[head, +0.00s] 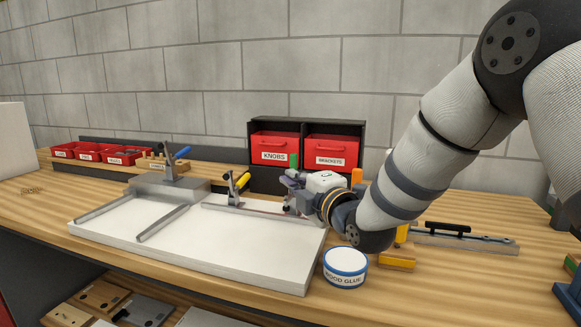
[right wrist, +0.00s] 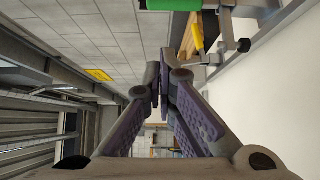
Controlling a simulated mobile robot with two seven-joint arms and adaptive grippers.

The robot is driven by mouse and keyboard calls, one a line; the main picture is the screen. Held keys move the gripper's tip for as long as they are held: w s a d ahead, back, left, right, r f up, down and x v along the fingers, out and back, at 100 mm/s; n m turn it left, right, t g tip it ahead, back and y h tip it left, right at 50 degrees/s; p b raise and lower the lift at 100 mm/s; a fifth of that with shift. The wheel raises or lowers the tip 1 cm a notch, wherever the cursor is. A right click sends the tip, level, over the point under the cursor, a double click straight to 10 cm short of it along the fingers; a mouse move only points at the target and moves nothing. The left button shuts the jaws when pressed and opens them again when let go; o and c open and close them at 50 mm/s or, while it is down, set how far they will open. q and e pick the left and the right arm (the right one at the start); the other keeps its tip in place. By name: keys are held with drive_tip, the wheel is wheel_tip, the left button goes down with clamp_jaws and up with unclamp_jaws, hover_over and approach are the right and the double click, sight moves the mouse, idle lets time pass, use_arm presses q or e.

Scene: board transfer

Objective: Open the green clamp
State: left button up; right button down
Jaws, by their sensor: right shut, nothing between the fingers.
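The green clamp shows its green handle (head: 293,160) standing upright in front of the dark bin rack, at the far right part of the white board (head: 200,240). Its base is largely hidden behind my right gripper. In the right wrist view the green handle (right wrist: 172,5) is cut by the top edge. My right gripper (head: 290,182) is low over the board's far right corner, close to the green clamp. Its fingertips (right wrist: 160,78) are together with nothing between them, and the handle lies off to one side of them. My left gripper is not in view.
A yellow-handled clamp (head: 240,182) and a blue-handled clamp (head: 172,160) stand to the left along the board's far side. Metal bars (head: 163,223) lie on the board. A glue tin (head: 345,268) and yellow blocks (head: 398,260) sit at its right.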

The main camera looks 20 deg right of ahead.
drive_tip(key=w+d, duration=0.1)
drive_tip(key=w, duration=0.6)
drive_tip(key=shift+w+d, duration=0.2)
drive_tip(key=shift+d, duration=0.05)
drive_tip(key=shift+f, duration=0.15)
